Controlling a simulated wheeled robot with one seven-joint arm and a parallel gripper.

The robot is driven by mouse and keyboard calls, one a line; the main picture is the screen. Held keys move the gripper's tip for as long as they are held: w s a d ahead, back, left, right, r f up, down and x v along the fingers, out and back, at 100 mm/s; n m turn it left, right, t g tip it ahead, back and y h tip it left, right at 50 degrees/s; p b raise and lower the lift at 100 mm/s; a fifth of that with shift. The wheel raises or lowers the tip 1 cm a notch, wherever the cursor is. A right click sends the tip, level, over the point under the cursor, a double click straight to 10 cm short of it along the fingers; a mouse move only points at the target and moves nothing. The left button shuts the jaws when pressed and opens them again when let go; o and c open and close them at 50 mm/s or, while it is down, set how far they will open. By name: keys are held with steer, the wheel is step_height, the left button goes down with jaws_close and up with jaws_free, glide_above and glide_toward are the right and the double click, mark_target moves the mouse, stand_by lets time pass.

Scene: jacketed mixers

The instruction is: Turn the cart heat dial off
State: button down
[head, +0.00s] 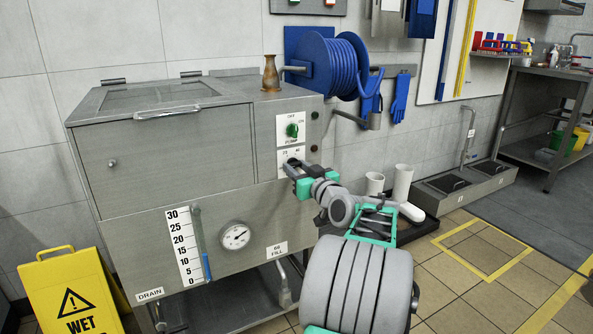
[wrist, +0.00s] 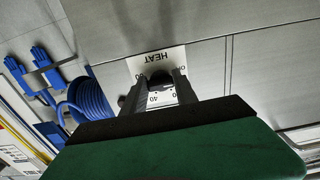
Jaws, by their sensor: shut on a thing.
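The steel cart (head: 190,160) has a control panel on its right front. The heat dial (wrist: 160,78) is a dark knob on a white plate (wrist: 169,57) marked HEAT, OFF and numbers, seen upside down in the wrist view. My gripper (wrist: 161,84) is shut on the dial, one finger on each side. In the head view my gripper (head: 293,169) reaches the panel from the right and hides the dial and part of its plate (head: 291,154). The dial's exact setting cannot be read.
A green pump knob (head: 292,130) sits just above the heat plate. A brass-coloured vessel (head: 270,74) stands on the cart top beside a blue hose reel (head: 340,65). A yellow wet-floor sign (head: 70,290) stands at the left. The floor at right is open.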

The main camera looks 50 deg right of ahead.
steer(key=shift+r, duration=0.1)
steer(key=c, duration=1)
jaws_free()
steer(key=shift+o, duration=0.2)
steer(key=shift+s, duration=0.1)
steer(key=p+v, duration=0.2)
steer(key=v, duration=0.5)
steer(key=shift+s, duration=0.25)
steer(key=shift+a, duration=0.1)
